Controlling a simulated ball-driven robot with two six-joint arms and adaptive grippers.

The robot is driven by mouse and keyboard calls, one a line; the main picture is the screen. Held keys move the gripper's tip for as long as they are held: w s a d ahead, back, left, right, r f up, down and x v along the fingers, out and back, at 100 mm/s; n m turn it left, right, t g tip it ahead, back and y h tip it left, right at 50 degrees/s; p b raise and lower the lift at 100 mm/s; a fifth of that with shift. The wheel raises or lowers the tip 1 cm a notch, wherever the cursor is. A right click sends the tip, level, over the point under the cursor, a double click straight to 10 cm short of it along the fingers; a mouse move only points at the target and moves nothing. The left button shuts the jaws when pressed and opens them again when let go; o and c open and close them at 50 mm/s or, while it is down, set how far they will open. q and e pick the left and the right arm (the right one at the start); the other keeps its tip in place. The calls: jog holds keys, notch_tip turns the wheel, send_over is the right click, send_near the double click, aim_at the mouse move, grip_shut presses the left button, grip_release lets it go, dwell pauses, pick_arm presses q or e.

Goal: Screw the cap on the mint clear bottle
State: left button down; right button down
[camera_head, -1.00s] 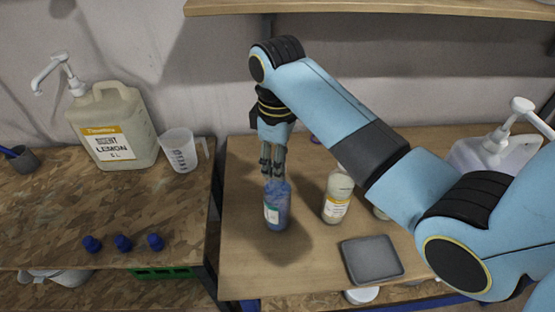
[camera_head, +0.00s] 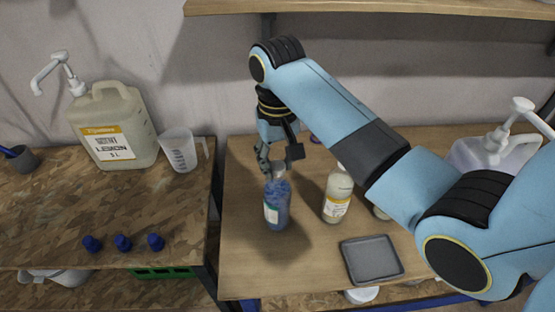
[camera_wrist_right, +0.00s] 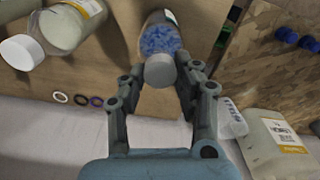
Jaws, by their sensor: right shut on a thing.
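A clear bottle with blue contents and a green-and-white label (camera_head: 277,207) stands upright on the right-hand table; its label text is too small to read. It also shows in the wrist view (camera_wrist_right: 160,38). A pale grey cap (camera_wrist_right: 160,71) sits at the top of its neck, though how far it is threaded cannot be told. My right gripper (camera_head: 279,167) is above the bottle, pointing down, its fingers shut on the cap from both sides, as the wrist view shows (camera_wrist_right: 161,75). My left gripper is out of view.
A cream bottle with a yellow label (camera_head: 337,197) stands just right of the blue one. A grey tray (camera_head: 371,259) lies at the front. The left table holds a lemon canister (camera_head: 118,125), a clear jug (camera_head: 180,150) and several blue pieces (camera_head: 123,243). A gap separates the tables.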

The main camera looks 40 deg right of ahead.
jog(key=shift+f+m, duration=0.1)
jog(key=shift+m, duration=0.2)
jog(key=m, duration=0.5)
jog(key=shift+m, duration=0.3)
jog(key=c, duration=1.2)
grip_release()
jog(key=shift+o, duration=0.2)
jog(key=n, duration=0.5)
jog(key=shift+n, duration=0.4)
